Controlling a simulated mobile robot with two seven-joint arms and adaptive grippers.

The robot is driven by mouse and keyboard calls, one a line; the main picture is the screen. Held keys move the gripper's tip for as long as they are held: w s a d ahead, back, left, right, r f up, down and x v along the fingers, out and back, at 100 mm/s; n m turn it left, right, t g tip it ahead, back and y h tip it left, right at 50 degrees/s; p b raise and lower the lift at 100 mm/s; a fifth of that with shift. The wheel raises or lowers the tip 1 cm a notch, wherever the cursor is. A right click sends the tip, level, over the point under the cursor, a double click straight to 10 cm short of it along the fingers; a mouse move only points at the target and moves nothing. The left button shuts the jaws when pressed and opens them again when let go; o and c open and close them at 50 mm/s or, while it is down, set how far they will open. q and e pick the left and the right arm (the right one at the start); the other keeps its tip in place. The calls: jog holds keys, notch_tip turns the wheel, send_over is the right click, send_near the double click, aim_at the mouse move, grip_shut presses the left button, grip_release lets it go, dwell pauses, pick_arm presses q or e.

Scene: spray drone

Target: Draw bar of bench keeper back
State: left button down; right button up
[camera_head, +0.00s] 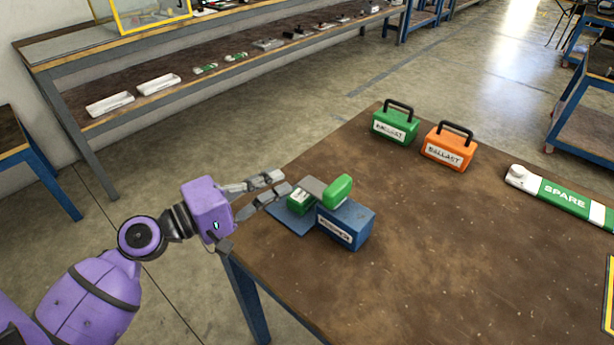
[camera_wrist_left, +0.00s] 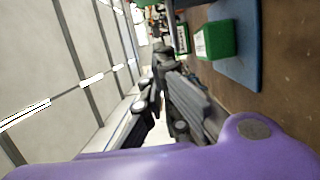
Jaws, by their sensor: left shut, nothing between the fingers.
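The bench keeper (camera_head: 350,224) sits near the table's left edge. It has a blue block with a white label, a flat blue plate (camera_head: 284,218), a grey bar (camera_head: 312,186), a small labelled green block (camera_head: 298,203) and a rounded green piece (camera_head: 337,191) on top. In the left wrist view a green block (camera_wrist_left: 214,40) and the blue plate (camera_wrist_left: 240,60) show at upper right. My left gripper (camera_head: 283,183) is shut and empty, just left of the keeper, its fingertips close to the grey bar and small green block. Whether they touch is unclear. My right gripper is not in view.
A green ballast case (camera_head: 394,127) and an orange ballast case (camera_head: 448,150) stand at the back of the brown table (camera_head: 440,260). A green-and-white SPARE piece (camera_head: 565,198) lies at right. The table's front middle is clear. A shelf bench (camera_head: 150,100) stands behind.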

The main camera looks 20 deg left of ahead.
aim_at(328, 203)
pick_arm(q)
jog(key=x, duration=0.4)
jog(key=shift+w+r+p, duration=0.1)
jog(key=shift+r+p, duration=0.1)
jog(key=shift+p, duration=0.2)
jog(key=d, duration=0.1)
jog(key=d+p, duration=0.1)
jog(key=d, duration=0.1)
jog(key=shift+s+d+f, duration=0.1)
jog(key=shift+s, duration=0.25)
jog(key=shift+s+d+f+p, duration=0.15)
jog(key=shift+d+p, duration=0.15)
jog(key=shift+d, duration=0.15)
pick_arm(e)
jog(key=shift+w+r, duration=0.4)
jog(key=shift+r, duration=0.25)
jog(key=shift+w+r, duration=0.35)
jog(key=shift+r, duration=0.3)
